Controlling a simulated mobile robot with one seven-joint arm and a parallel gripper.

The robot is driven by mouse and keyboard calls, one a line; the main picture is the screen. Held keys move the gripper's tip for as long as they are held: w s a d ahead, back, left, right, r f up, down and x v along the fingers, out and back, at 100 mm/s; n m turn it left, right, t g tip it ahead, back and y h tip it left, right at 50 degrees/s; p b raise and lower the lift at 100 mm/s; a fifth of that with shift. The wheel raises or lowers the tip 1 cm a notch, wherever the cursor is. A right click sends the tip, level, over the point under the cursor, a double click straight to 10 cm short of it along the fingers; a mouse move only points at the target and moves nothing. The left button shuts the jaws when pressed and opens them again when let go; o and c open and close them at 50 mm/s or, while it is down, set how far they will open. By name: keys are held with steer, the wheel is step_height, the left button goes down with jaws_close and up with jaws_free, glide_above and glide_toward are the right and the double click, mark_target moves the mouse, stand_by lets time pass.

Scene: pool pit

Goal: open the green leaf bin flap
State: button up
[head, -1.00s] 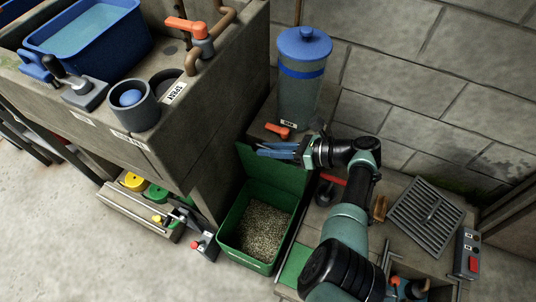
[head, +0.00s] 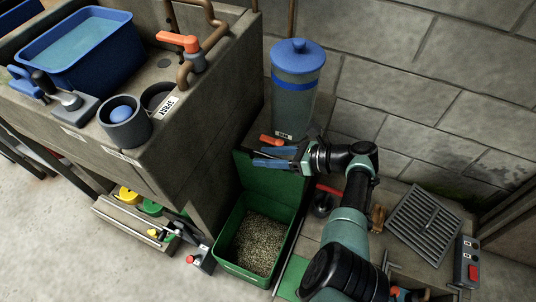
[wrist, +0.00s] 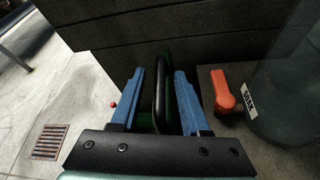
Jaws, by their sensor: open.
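The green leaf bin (head: 224,245) stands low in the middle of the head view, its top uncovered and full of dry leaf bits. Its green flap (head: 268,183) stands raised at the back of the bin. My gripper (head: 258,156) is at the top edge of the flap, its blue fingers apart. In the wrist view, a black bar handle (wrist: 159,100) lies between the open fingers (wrist: 159,72), with clearance visible on both sides. Green surface shows behind the handle. My fingers partly cover the flap's top edge.
A concrete counter (head: 190,120) with a blue basin (head: 75,50) rises close at left. A lidded blue-banded canister (head: 295,95) and an orange lever (head: 272,141) are just behind my gripper. A metal grate (head: 424,222) lies at right.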

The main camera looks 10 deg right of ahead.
steer(key=shift+r, duration=0.1)
steer(key=p+v, duration=0.2)
steer(key=v, duration=1.1)
